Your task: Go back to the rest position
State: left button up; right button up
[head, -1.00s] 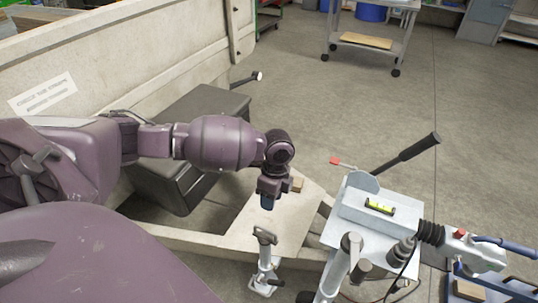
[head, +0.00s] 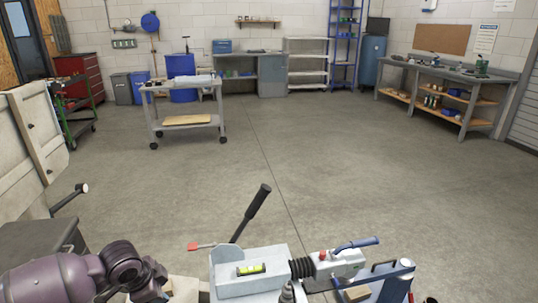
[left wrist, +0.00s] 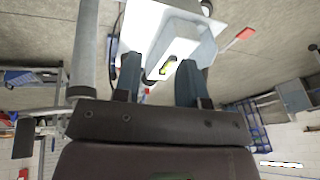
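My left arm enters at the bottom left of the head view, and its gripper is cut off by the lower edge there. In the left wrist view my left gripper (left wrist: 157,75) has its two dark fingers apart with nothing held between them. Beyond the fingers, the pale trailer coupling plate (left wrist: 205,48) shows, with a small yellow-green spirit level (left wrist: 168,66) on it. In the head view the spirit level (head: 251,269) lies on the coupling plate (head: 228,287), right of my left arm. My right gripper is in neither view.
A lever with a black grip (head: 257,205) rises from the coupling. The trailer's pale side (head: 28,140) and a dark box (head: 35,240) stand at the left. A grey cart (head: 185,123) and a workbench (head: 440,80) stand farther back. The middle floor is clear.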

pick_arm(q)
jog(key=d+r+n+t+h+p, duration=0.1)
jog(key=d+r+n+t+h, duration=0.15)
jog(key=d+r+t, duration=0.35)
jog(key=s+d+n+t+h+p, duration=0.1)
jog(key=s+d+n+t+p, duration=0.15)
jog(key=s, duration=0.35)
jog(key=s+a+f+n+y+p, duration=0.1)
jog(key=s+a+f+n, duration=0.1)
jog(key=s, duration=0.6)
jog(key=s+a+f+n+y+p, duration=0.1)
jog(key=s+a+f+n+y, duration=0.1)
jog(key=s, duration=0.6)
jog(key=s+a+f+n+y+p, duration=0.1)
jog(key=s+a+f+n+y, duration=0.1)
jog(key=s, duration=0.6)
jog(key=shift+a+f+n+g+p, duration=0.3)
jog(key=shift+a+f+n+g, duration=0.2)
jog(key=shift+a+f, duration=0.3)
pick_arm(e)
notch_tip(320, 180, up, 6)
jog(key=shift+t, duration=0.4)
pick_arm(q)
jog(key=shift+s, duration=0.1)
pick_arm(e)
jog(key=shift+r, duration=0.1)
